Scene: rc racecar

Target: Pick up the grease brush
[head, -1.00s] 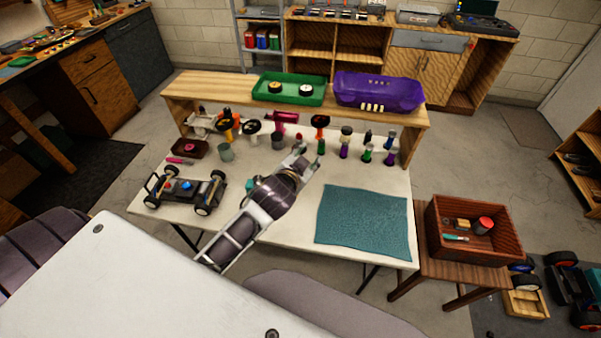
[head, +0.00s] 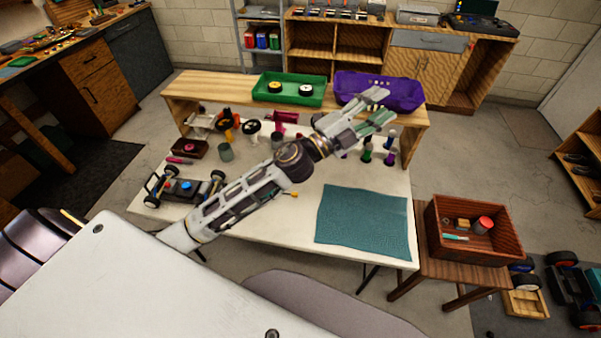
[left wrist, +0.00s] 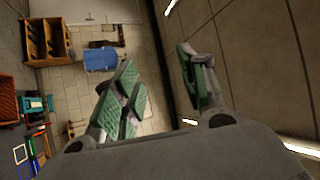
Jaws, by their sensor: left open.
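I cannot tell for sure which object is the grease brush. A pink-handled tool (head: 180,160) lies at the table's left. A teal-handled tool (head: 455,238) lies in the brown crate. A small orange-tipped item (head: 292,194) shows beside my left forearm, mostly hidden by it. My right gripper is not in view.
A car chassis (head: 188,188) sits at left. The teal mat (head: 363,222) is bare.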

